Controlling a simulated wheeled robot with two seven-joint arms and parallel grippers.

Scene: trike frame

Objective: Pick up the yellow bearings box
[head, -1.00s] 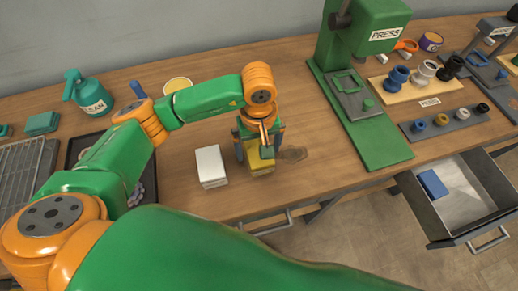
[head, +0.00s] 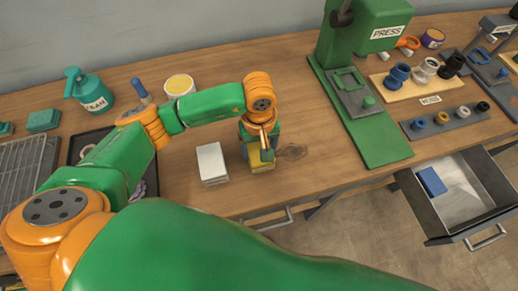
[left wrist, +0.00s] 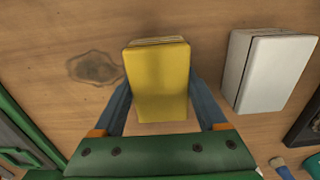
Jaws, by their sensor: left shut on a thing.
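The yellow bearings box (head: 260,164) stands on the wooden bench near its front edge, just right of a white box (head: 212,163). My left gripper (head: 258,150) is over it from above, and its jaws are shut on the box. In the left wrist view the yellow box (left wrist: 158,80) sits between the two blue-grey fingers (left wrist: 160,105), one on each side. I cannot tell whether the box touches the bench. My right gripper is not in view.
The green press (head: 375,140) stands to the right on the bench. An open drawer (head: 462,195) juts out at the front right, with a blue box (head: 431,181) inside. A teal spray bottle (head: 88,90) and a yellow-topped tin (head: 180,86) stand at the back left.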

